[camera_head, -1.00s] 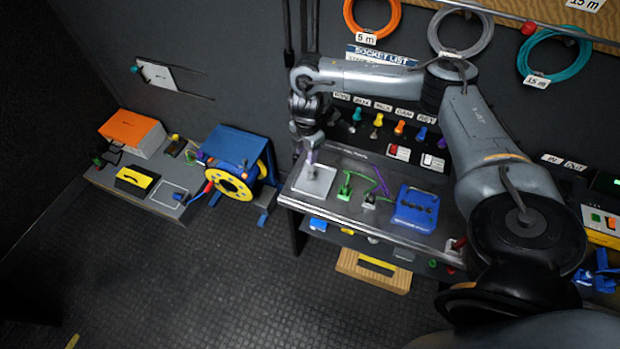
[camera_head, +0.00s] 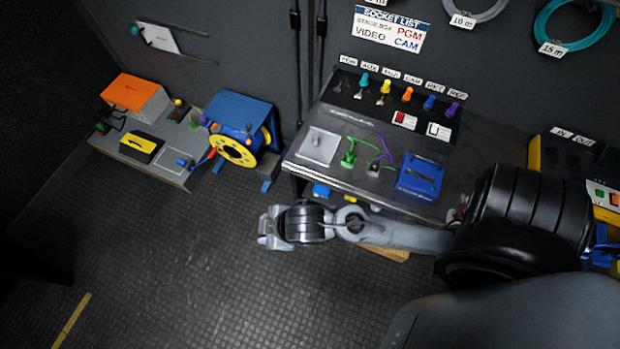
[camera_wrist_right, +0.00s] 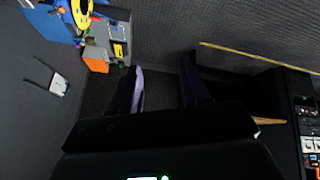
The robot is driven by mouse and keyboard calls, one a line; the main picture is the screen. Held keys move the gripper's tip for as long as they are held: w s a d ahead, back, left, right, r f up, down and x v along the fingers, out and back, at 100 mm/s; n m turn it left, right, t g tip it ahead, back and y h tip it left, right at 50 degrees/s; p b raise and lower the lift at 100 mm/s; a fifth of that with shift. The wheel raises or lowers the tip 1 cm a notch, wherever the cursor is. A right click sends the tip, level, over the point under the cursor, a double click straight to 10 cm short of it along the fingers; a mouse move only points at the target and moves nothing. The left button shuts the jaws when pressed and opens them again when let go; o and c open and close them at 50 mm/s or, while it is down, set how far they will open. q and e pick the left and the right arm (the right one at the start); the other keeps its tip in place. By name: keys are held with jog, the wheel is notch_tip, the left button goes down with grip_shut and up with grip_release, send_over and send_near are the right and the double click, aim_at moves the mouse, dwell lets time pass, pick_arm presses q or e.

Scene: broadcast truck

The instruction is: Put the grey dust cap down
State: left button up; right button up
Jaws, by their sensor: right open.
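A light grey square pad (camera_head: 329,156) lies on the left end of the bench. A small grey spot on it (camera_head: 317,143) may be the grey dust cap, but it is too small to tell. My right gripper (camera_head: 265,229) is out over the floor, in front of and below the bench's left end, apart from the pad. In the right wrist view its two fingers (camera_wrist_right: 162,85) are spread with nothing between them. My left gripper is not in view.
The bench (camera_head: 345,187) also carries a green connector (camera_head: 349,158) and a blue box (camera_head: 419,178). Several coloured plugs stand along its back. A blue and yellow cable reel (camera_head: 236,150) and an orange-topped box (camera_head: 133,94) are at left.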

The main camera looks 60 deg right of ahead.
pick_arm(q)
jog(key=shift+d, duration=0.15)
pick_arm(e)
jog(key=s+d+f+m+g+h, duration=0.1)
jog(key=s+d+m, duration=0.3)
jog(key=s, duration=0.5)
jog(key=shift+d+f+g, duration=0.2)
jog(key=shift+d+g, duration=0.7)
jog(key=shift+d, duration=0.25)
pick_arm(q)
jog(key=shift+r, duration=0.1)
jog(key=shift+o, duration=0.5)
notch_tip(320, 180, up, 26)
jog(key=p, duration=2.6)
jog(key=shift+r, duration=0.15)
pick_arm(e)
notch_tip(320, 180, up, 26)
jog(key=shift+r, duration=0.2)
jog(key=shift+f, duration=0.1)
